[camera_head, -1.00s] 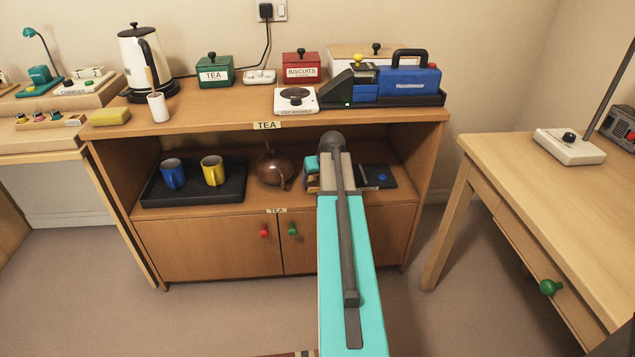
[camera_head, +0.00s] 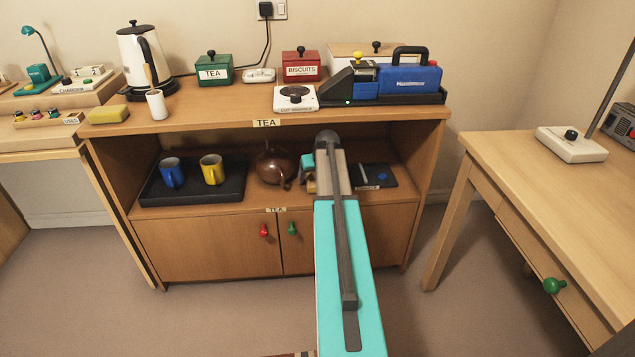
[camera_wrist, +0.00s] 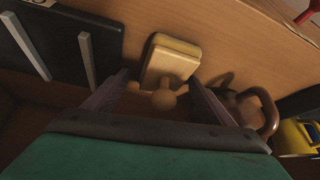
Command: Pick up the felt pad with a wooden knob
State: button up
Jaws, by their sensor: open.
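The felt pad with a wooden knob (camera_wrist: 172,62) is in the wrist view, a pale block with a yellowish layer, standing on the wooden shelf. Its round knob (camera_wrist: 163,98) points toward me. My gripper (camera_wrist: 160,80) is open, one finger on each side of the knob and pad, with gaps showing. I cannot tell whether the fingers reach as deep as the knob. In the head view my arm covers most of the gripper and the pad.
A brown teapot (camera_head: 271,167) stands close to the left in the head view; its handle shows in the wrist view (camera_wrist: 268,112). A dark board (camera_head: 378,176) lies on the other side. A black tray (camera_head: 232,190) holds blue and yellow mugs. The cabinet top overhangs the shelf.

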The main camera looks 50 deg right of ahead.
jog(key=shift+c, duration=0.4)
jog(key=c, duration=1)
jog(key=shift+r, duration=0.1)
jog(key=shift+r+p, duration=0.45)
jog(key=shift+r, duration=0.4)
jog(key=shift+c, duration=0.8)
jog(key=s+a+p, duration=0.1)
jog(key=s+a, duration=0.3)
jog(key=s, duration=0.4)
jog(key=s+a+p, duration=0.2)
jog(key=s+a, duration=0.2)
jog(key=s, duration=0.3)
jog(key=shift+s+a+f, duration=0.15)
jog(key=shift+s+a, duration=0.2)
jog(key=shift+s, duration=0.05)
